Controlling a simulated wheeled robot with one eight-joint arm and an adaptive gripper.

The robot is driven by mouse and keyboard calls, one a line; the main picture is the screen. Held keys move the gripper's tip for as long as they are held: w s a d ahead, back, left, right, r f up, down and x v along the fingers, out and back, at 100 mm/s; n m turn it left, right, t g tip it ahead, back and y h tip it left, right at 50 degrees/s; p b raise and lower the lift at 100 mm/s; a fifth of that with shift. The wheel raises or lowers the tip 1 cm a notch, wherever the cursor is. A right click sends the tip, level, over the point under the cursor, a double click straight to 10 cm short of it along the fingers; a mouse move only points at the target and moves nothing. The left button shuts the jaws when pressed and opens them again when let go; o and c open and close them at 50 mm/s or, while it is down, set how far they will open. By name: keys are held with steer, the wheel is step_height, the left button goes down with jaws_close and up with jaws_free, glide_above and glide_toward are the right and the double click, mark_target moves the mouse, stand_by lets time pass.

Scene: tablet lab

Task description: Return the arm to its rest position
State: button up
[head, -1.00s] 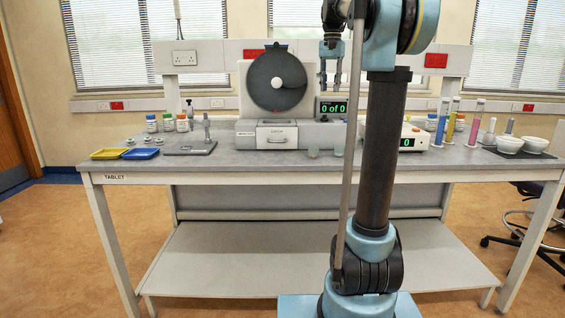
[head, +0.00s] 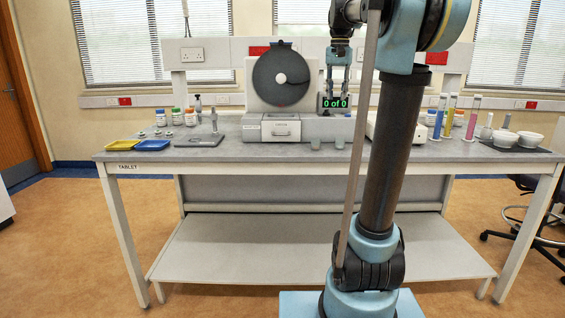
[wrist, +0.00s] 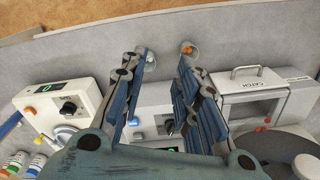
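My gripper (head: 338,94) hangs pointing down above the bench, in front of the "0 of 0" display in the head view. In the wrist view my gripper (wrist: 165,65) has its two blue-grey fingers spread apart, with nothing seen between the tips. My arm (head: 385,160) stands up from its light-blue base joint, leaning a little to the right, and bends over at the top. It hides part of the white balance.
The grey bench (head: 250,154) lies ahead. On it stand the disc machine (head: 254,75), two small cups (head: 315,144), blue tray (head: 153,145), yellow tray (head: 121,144), bottles (head: 177,116), cylinders (head: 450,115) and white bowls (head: 530,140). The floor at left is clear.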

steer(key=s+f+n+t, duration=0.1)
steer(key=s+f+n, duration=0.1)
steer(key=s+f, duration=1.3)
steer(key=s+f+n, duration=0.2)
steer(key=s+f, duration=1.3)
steer(key=f, duration=0.7)
steer(key=shift+s+f+n+t, duration=0.25)
steer(key=shift+s+n+t, duration=0.05)
steer(key=shift+s+t, duration=0.1)
steer(key=shift+a, duration=0.1)
steer(key=shift+w+f, duration=0.2)
steer(key=shift+w, duration=0.25)
